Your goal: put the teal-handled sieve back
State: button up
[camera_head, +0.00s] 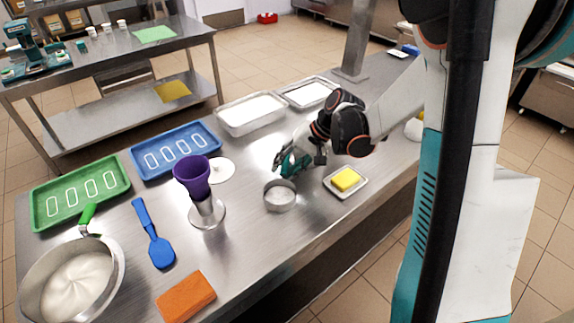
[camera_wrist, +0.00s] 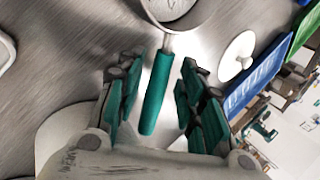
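The sieve (camera_head: 280,196) has a round metal bowl and lies on the steel counter in front of my gripper (camera_head: 291,163). In the wrist view its metal bowl (camera_wrist: 173,10) is partly cut off at the top edge, and its teal handle (camera_wrist: 153,95) points down towards my wrist. My gripper (camera_wrist: 161,75) is open, with teal fingers on both sides of the handle and a visible gap on each side. In the head view my gripper and the handle overlap, so the handle is hard to make out there.
A yellow block on a white dish (camera_head: 358,190) is right of the sieve. White-filled pans (camera_head: 225,118) stand behind.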

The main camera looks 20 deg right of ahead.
jog(key=shift+d+r+p, duration=0.2)
jog(key=shift+r+p, duration=0.1)
jog(key=shift+r, duration=0.2)
jog(key=p+v, duration=0.3)
jog(key=v, duration=0.8)
jog(key=shift+s+r, duration=0.1)
